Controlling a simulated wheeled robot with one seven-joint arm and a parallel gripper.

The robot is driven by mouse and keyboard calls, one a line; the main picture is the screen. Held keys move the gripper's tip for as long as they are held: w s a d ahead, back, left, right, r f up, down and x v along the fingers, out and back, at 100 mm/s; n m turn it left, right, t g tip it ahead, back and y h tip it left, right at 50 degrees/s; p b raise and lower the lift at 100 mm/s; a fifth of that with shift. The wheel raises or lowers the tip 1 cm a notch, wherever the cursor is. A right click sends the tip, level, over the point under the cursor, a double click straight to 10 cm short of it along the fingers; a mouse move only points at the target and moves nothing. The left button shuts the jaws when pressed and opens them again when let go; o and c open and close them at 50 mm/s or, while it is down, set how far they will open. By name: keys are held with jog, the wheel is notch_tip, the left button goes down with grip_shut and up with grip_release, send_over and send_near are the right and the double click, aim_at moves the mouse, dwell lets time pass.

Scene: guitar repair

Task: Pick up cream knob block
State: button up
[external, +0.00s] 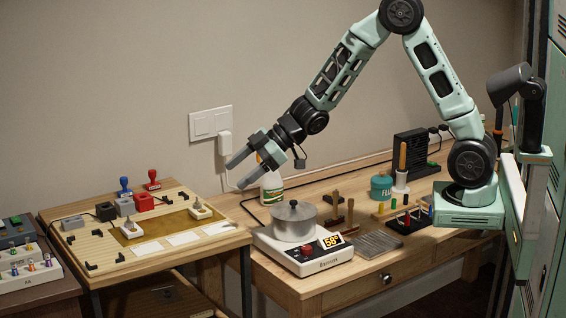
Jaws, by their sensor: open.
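Two small pale cream blocks with knobs on top stand on the wooden board on the left table. One cream knob block (131,231) is at the left of the brown panel. The other cream knob block (200,211) is at its right end. I cannot tell which one the task names. My gripper (238,175) is open and empty, in the air above and to the right of the board. Its fingers point down and left, apart from both blocks.
The board (190,247) also holds grey, black and red blocks (144,203), stamps (153,181) and black corner brackets. To the right, a pot (294,222) sits on a scale (303,255), with a white bottle (271,188) behind it. A tool rack (405,223) stands further right.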

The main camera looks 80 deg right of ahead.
jog(key=w+d+f+n+y, duration=0.1)
jog(key=w+d+f+y, duration=0.15)
jog(key=d, duration=0.65)
jog(key=n+y, duration=0.1)
jog(key=y, duration=0.2)
send_near(201, 209)
jog(key=p+x, duration=0.1)
jog(key=x, duration=0.7)
jog(key=shift+w+a+p, duration=0.15)
jog(key=shift+a+p, duration=0.05)
jog(key=shift+p, duration=0.15)
jog(key=c, duration=1.1)
